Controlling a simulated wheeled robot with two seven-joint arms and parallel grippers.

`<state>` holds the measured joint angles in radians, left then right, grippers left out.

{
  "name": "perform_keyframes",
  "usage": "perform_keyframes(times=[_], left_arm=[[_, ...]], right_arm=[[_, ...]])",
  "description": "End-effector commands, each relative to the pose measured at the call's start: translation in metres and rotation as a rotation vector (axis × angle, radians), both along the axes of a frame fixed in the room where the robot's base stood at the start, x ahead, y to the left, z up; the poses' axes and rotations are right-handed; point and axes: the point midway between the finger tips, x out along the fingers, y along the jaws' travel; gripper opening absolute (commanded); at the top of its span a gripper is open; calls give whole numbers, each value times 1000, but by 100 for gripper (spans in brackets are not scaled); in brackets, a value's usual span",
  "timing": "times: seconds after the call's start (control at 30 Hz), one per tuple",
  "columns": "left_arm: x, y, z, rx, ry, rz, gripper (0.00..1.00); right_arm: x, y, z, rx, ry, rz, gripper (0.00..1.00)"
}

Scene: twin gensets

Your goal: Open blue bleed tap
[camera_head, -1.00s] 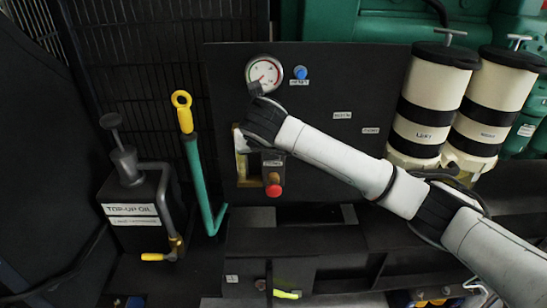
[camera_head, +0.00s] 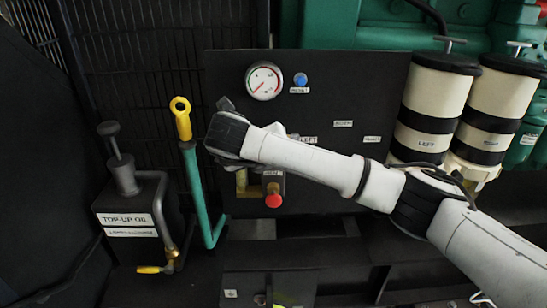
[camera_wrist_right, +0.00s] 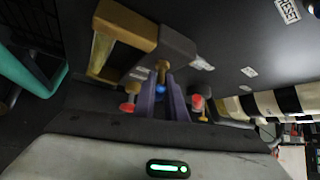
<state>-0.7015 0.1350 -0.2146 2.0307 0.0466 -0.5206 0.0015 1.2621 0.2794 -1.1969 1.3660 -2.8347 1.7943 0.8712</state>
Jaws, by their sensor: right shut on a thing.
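The blue bleed tap (camera_wrist_right: 161,76) shows in the right wrist view as a small blue piece between the fingers of my right gripper (camera_wrist_right: 163,88). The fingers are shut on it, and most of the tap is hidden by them. In the head view my right arm comes in from the right and its dark wrist is in front of the black panel (camera_head: 360,85). There the fingers and the tap are hidden behind my arm. My left gripper is in neither view.
A red knob (camera_head: 273,197) sits just below my right wrist. A gauge (camera_head: 264,80) and blue button (camera_head: 300,79) are above. Cream filter cylinders (camera_head: 428,110) stand at right.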

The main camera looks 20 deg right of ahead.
Motion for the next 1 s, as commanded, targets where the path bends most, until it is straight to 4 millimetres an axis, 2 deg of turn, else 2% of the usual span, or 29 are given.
perform_keyframes(times=[0.1,0.13,0.2,0.23,0.63,1.0], left_arm=[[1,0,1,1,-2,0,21],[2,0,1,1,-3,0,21],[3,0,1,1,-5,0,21],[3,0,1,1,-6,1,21],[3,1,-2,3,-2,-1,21],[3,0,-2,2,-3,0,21]], right_arm=[[0,-1,-1,-1,2,-4,0],[0,-1,-1,-1,2,-4,14],[0,-1,-1,0,2,-3,26],[0,-1,-1,0,2,-3,28],[-5,5,6,2,-1,1,28],[-48,41,53,1,-2,3,28]])
